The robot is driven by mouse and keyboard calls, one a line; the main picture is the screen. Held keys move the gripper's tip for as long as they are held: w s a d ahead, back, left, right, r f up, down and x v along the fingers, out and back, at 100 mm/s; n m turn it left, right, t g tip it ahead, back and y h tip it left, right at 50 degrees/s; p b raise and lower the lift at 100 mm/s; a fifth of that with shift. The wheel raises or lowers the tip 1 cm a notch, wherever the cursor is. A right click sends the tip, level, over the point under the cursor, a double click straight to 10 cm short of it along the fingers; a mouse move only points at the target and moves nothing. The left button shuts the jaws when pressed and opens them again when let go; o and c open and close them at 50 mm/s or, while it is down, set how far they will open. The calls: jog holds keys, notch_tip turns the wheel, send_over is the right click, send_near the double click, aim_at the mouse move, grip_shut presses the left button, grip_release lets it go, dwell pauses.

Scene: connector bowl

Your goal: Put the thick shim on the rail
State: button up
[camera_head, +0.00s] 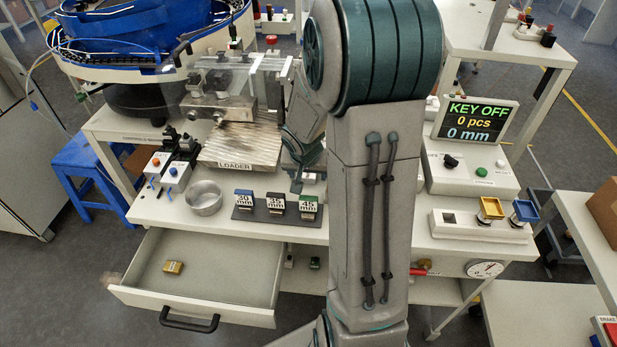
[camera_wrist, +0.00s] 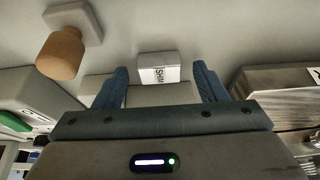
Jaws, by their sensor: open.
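In the wrist view a small pale block (camera_wrist: 146,60) with a white label reading "SHIM" lies ahead, between the fingertips. Whether it is the thick shim I cannot tell. My gripper (camera_wrist: 160,72) is open, its blue fingers apart on either side of the block, with no visible grip on it. In the head view my gripper is largely hidden behind my arm, near the loader. The ribbed loader plate (camera_head: 240,145) sits on the bench under a metal fixture (camera_head: 218,105). I cannot tell which part is the rail.
A tan knob on a pale base (camera_wrist: 62,52) stands left in the wrist view. A metal bowl (camera_head: 204,197) and a black block holder (camera_head: 277,212) sit along the bench front.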

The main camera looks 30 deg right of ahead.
jog(key=c, duration=1.2)
